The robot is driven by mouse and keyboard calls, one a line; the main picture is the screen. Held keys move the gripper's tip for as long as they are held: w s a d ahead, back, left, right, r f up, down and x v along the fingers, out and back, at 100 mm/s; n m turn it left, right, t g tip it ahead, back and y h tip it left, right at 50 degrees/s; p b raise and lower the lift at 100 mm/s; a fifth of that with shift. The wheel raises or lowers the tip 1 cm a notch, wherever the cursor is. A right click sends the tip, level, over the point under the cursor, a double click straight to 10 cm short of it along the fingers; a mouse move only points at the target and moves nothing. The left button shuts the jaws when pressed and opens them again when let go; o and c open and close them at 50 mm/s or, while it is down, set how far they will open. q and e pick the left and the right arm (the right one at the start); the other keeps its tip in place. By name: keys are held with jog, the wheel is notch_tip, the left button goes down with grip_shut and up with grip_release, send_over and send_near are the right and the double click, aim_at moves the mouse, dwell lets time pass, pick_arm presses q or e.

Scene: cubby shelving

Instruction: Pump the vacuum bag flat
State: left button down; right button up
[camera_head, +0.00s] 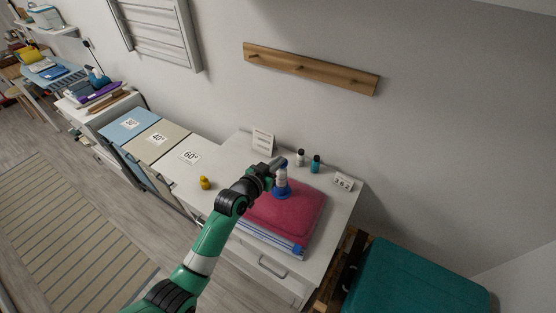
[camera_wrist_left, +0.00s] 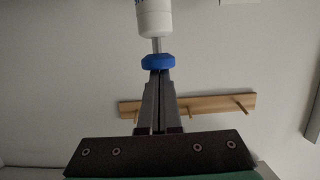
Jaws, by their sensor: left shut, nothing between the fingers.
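The vacuum bag (camera_head: 298,211) is a puffed pink-red cushion shape on the white cabinet top, with a blue-and-clear strip along its front edge. A white and blue pump (camera_head: 281,180) stands on the bag, its blue base against the bag. In the left wrist view the pump's white body (camera_wrist_left: 154,18), a grey rod and a blue knob (camera_wrist_left: 158,62) show. My left gripper (camera_head: 278,164) is at the pump's top. In its wrist view the fingers (camera_wrist_left: 160,76) are shut and empty, with tips at the blue knob; contact is unclear. My right gripper is not in view.
Behind the bag stand a white bottle (camera_head: 300,158), a teal bottle (camera_head: 316,164), a card (camera_head: 263,142) and a number display (camera_head: 343,183). A small yellow object (camera_head: 206,183) sits left. A teal box (camera_head: 415,283) is at the lower right.

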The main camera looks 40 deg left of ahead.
pick_arm(q)
jog(key=shift+f, duration=0.65)
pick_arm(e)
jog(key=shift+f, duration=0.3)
pick_arm(q)
jog(key=s+d+r+p, duration=0.1)
jog(key=s+r+p, duration=0.4)
jog(key=s+r, duration=0.2)
jog(key=shift+s+d, duration=0.35)
jog(key=shift+s, duration=0.8)
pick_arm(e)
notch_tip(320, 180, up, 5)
pick_arm(q)
jog(key=shift+r, duration=0.1)
